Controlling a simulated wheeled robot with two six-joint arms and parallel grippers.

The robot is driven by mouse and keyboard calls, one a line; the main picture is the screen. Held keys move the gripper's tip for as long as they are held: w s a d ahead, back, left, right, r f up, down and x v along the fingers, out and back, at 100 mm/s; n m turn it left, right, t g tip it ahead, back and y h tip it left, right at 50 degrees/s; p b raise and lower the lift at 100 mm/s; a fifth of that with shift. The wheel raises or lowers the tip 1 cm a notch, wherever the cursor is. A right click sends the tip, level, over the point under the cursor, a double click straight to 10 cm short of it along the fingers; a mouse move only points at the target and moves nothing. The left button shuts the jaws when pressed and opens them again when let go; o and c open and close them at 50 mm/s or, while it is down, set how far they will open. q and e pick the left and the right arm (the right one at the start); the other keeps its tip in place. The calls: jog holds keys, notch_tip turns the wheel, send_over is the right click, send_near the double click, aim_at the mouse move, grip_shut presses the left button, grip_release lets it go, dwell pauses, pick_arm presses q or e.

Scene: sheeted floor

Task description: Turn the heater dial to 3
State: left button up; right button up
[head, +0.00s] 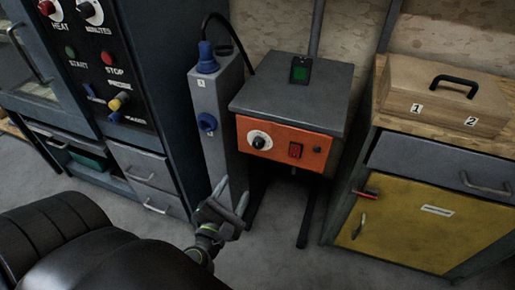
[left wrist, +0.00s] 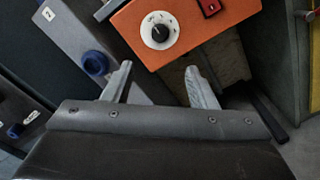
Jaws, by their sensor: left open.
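The heater is a grey-topped box with an orange front panel (head: 285,146). Its black dial (head: 259,143) sits on a white round scale at the panel's left side. In the left wrist view the dial (left wrist: 160,33) shows ahead of the fingers, with marks on the scale too small to read surely. My left gripper (head: 232,197) is open and empty, below and left of the dial and apart from it. Its two fingers also show in the left wrist view (left wrist: 160,85). My right gripper is not in view.
A red switch (head: 295,150) is right of the dial. A grey column with blue knobs (head: 207,123) stands close left of the heater. A dark control cabinet (head: 150,70) is further left. A yellow-doored cabinet (head: 412,222) with a wooden box (head: 445,95) on top stands right.

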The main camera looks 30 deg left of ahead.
pick_arm(q)
jog(key=w, duration=0.2)
jog(key=p, duration=0.3)
send_near(257, 146)
jog(key=x, duration=0.7)
jog(key=shift+w+a+r, duration=0.1)
jog(key=shift+w+a, duration=0.1)
jog(key=shift+w, duration=0.5)
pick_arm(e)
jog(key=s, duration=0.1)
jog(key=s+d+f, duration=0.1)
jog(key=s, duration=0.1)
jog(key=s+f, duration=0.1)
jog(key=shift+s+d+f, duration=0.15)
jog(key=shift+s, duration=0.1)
pick_arm(q)
jog(key=c, duration=1)
